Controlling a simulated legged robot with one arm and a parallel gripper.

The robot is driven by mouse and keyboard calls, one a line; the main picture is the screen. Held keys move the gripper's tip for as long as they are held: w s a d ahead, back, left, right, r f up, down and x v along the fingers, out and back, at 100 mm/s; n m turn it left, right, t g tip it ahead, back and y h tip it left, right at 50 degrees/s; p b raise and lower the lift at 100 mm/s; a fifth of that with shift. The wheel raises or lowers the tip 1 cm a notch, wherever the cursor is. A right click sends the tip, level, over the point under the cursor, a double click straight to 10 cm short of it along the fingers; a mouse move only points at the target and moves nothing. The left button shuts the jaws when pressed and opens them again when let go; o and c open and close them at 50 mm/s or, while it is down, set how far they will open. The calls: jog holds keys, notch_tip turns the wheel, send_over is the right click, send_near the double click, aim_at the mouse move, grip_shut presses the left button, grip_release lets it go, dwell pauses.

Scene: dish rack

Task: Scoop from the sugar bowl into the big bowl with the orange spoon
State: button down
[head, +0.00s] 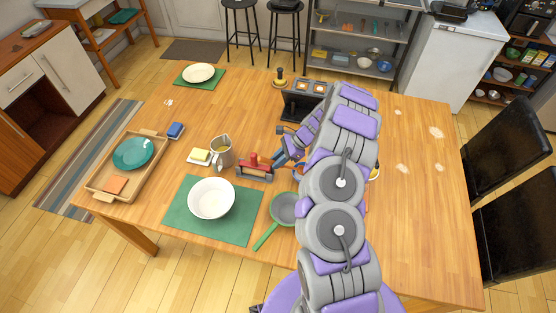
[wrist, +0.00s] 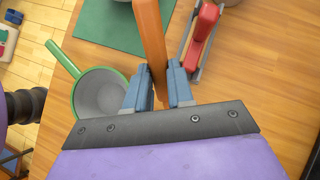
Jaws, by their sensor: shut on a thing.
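The big white bowl (head: 211,199) stands upright on a green mat (head: 180,222) at the front left of the table. My gripper (wrist: 158,80) is shut on the orange spoon (wrist: 152,35), whose handle rises between the blue fingers in the wrist view. The spoon's far end runs out of the top of that view. In the head view my gripper is right of the big bowl, largely behind my arm. I cannot make out the sugar bowl; a yellow and white thing (head: 376,172) at my arm's right edge is mostly hidden.
A green pan (head: 285,208) and a red-handled grey thing (head: 255,168) lie near my gripper. A jug (head: 221,151), a butter dish (head: 199,157) and a wooden tray (head: 104,176) are further left. The table's right side is mostly clear.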

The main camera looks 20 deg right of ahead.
aim_at(269, 160)
notch_tip(269, 160, up, 3)
jog(key=shift+f+p, duration=0.15)
jog(key=shift+p, duration=0.55)
jog(key=shift+a+r+p, duration=0.25)
jog(key=shift+p, duration=0.25)
jog(key=a+h+p, duration=0.1)
jog(key=p, duration=0.1)
jog(key=a+f+h+p, duration=0.1)
jog(key=p, duration=0.2)
jog(key=a+f+h+p, duration=0.1)
jog(key=p, duration=0.1)
jog(key=shift+w+g+h, duration=0.1)
jog(key=shift+g+h, duration=0.2)
jog(key=shift+h, duration=0.1)
jog(key=a+f+h+p, duration=0.1)
jog(key=p, duration=0.3)
jog(key=shift+w+p, duration=0.15)
jog(key=shift+p, duration=0.15)
jog(key=shift+w+h+p, duration=0.1)
jog(key=shift+h+p, duration=0.2)
jog(key=shift+p, duration=0.25)
jog(key=p, duration=0.2)
jog(key=shift+a+f+h+p, duration=0.25)
jog(key=shift+h+p, duration=0.05)
jog(key=shift+p, duration=0.05)
jog(key=shift+a+f+p, duration=0.15)
jog(key=shift+p, duration=0.3)
jog(key=shift+a+f, duration=0.1)
jog(key=shift+f, duration=0.05)
